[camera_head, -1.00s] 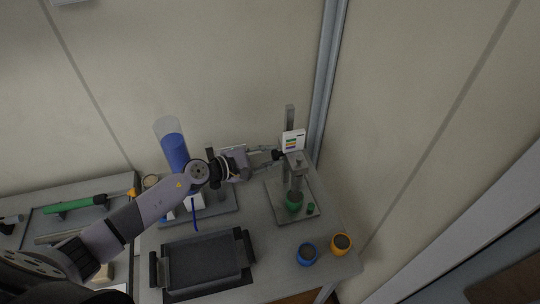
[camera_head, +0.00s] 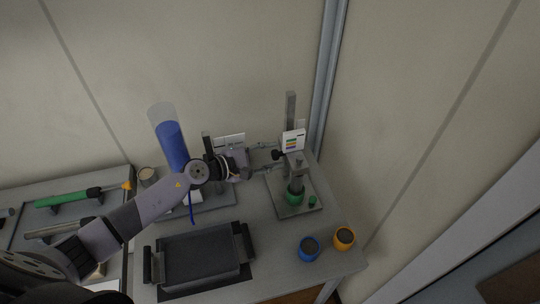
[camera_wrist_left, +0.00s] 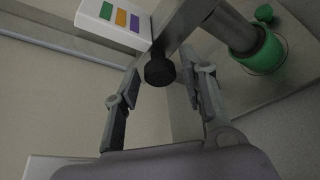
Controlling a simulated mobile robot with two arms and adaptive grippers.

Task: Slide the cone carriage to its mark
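The cone carriage (camera_head: 293,158) is a grey block on an upright post (camera_head: 291,108). A white card with coloured stripes (camera_head: 293,139) shows at its front, and a black knob (camera_head: 277,155) sticks out to its left. The knob in the left wrist view (camera_wrist_left: 160,72) lies between the fingertips, with gaps on both sides. My left gripper (camera_head: 263,158) is open and empty, left of the knob. A grey cylinder (camera_head: 297,178) reaches down to a green cup (camera_head: 295,197). I cannot make out a distinct mark. My right gripper is not in view.
A blue cup (camera_head: 308,249) and an orange cup (camera_head: 344,238) stand at the table's right front. A dark tray (camera_head: 200,257) lies front left. A tall blue-filled cylinder (camera_head: 171,145) stands behind my left arm. A wall is close behind.

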